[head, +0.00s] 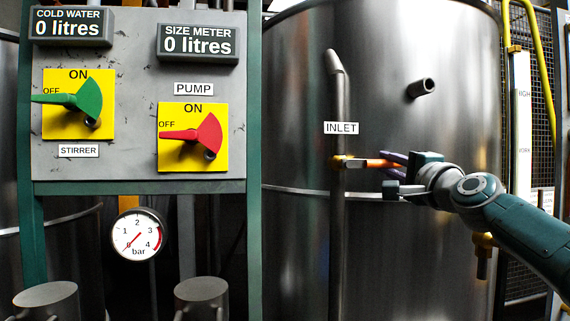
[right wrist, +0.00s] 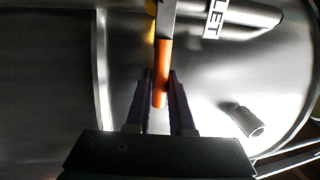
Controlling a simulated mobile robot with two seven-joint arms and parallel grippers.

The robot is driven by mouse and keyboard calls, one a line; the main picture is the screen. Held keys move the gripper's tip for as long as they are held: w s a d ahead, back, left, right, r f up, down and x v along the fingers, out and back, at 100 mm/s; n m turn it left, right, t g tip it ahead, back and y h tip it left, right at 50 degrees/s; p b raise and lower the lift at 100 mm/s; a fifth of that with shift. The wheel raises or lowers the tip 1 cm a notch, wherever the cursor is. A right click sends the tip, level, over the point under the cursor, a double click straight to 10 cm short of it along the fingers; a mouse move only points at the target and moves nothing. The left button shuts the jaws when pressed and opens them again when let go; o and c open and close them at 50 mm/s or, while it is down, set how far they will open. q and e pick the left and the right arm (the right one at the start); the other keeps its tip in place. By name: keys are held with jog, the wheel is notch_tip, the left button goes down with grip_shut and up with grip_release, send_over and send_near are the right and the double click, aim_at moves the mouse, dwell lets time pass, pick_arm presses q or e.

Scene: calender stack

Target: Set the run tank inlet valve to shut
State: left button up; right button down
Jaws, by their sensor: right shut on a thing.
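The run tank inlet valve has a brass body (head: 340,162) on the vertical inlet pipe, below the INLET label (head: 341,128). Its orange lever handle (head: 375,163) points out to the right, across the pipe and about level. My right gripper (head: 388,164) comes in from the right and is shut on the outer end of the handle. In the right wrist view the orange handle (right wrist: 162,75) lies between the two fingers (right wrist: 160,100). The fingers hide part of the handle's end in the head view. My left gripper is not in view.
A panel at left carries a green STIRRER switch (head: 78,102) and a red PUMP switch (head: 195,136), both pointing to OFF. The meters read 0 litres. A pressure gauge (head: 138,234) hangs below. A short pipe stub (head: 421,88) juts from the steel tank (head: 300,70).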

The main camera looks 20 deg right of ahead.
jog(key=shift+f, duration=0.15)
jog(key=c, duration=0.8)
grip_release()
jog(key=shift+s+a+p, duration=0.2)
jog(key=shift+s+p, duration=0.35)
jog(key=shift+s, duration=0.05)
jog(key=p+v, duration=0.2)
jog(key=v, duration=0.6)
jog(key=shift+s+f, duration=0.15)
jog(key=shift+s, duration=0.2)
jog(key=shift+a, duration=0.1)
